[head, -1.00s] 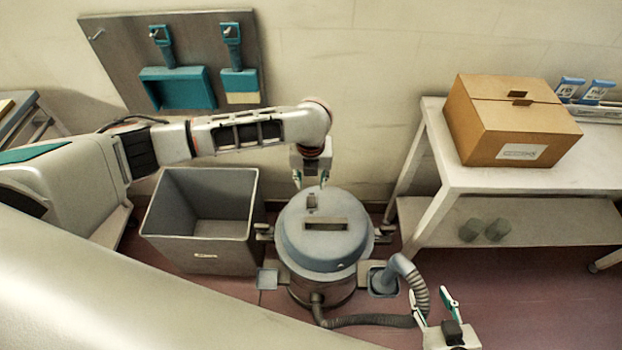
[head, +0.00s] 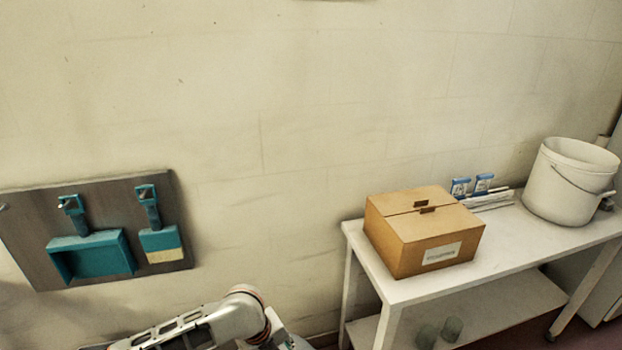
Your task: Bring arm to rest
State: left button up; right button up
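My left arm (head: 205,325) shows at the bottom of the head view, left of the middle, in front of the pale wall. Its gripper is cut off by the bottom edge, so its fingers are hidden. My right gripper is outside the picture. No object is seen in either gripper.
A white table (head: 410,289) on the right carries a cardboard box (head: 425,232), small blue-and-white packs (head: 472,187) and a white bucket (head: 567,182). Glass-like jars (head: 440,333) stand on its lower shelf. A wall board (head: 32,262) at left holds a teal dustpan (head: 92,257) and brush (head: 158,243).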

pick_arm(q)
jog(key=s+d+n+h, duration=0.1)
jog(key=d+n, duration=0.1)
jog(key=s+d+f+n+t+h, duration=0.1)
jog(key=s+d+n, duration=0.1)
jog(key=s+d+f+n+h, duration=0.1)
jog(key=d+n, duration=0.1)
jog(key=shift+s+d+t, duration=0.15)
jog(key=shift+d+t, duration=0.1)
jog(key=shift+t, duration=0.05)
jog(key=s+a+f+n+t+y, duration=0.1)
jog(key=s+a+n+t, duration=0.2)
jog(key=a+n, duration=0.6)
jog(key=s+a+f+n+t+y, duration=0.1)
jog(key=s+a+n+t, duration=0.3)
jog(key=s+a+n, duration=0.4)
jog(key=shift+s+a+n+y, duration=0.25)
jog(key=shift+a+n+y, duration=0.15)
jog(key=shift+a+n, duration=0.45)
jog(key=shift+f, duration=0.1)
jog(key=shift+c, duration=1)
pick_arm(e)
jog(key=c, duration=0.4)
pick_arm(q)
jog(key=shift+s, duration=0.15)
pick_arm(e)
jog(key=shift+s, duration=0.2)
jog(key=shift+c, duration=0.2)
